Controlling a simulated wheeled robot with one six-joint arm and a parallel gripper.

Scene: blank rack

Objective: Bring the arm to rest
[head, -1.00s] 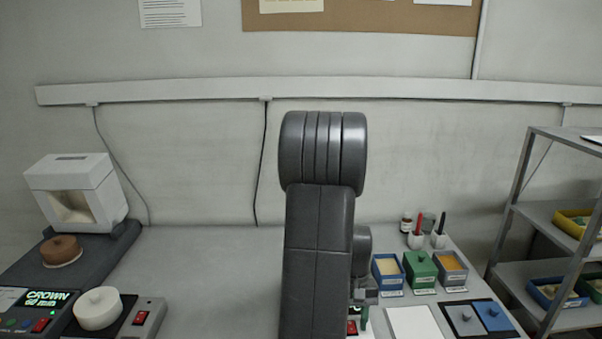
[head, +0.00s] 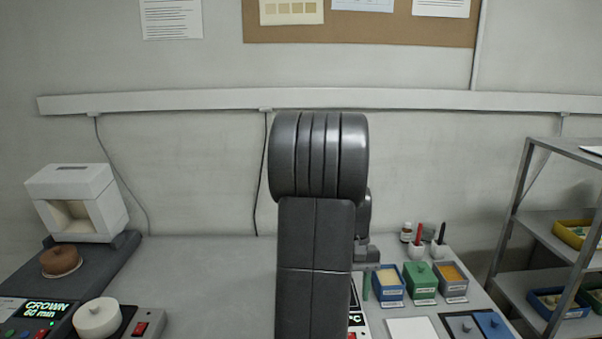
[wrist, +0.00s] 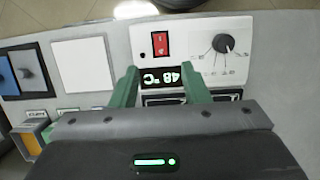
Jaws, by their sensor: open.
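My grey arm rises through the middle of the head view and hides most of my gripper; one green finger shows just right of it. In the wrist view my gripper (wrist: 162,82) has its two green fingers apart with nothing between them. How high the fingers are above the bench is hard to tell.
A white pad (head: 411,328) lies in front. A shelf rack (head: 520,190) stands right; a white oven (head: 78,203) stands left. The back-middle bench is clear.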

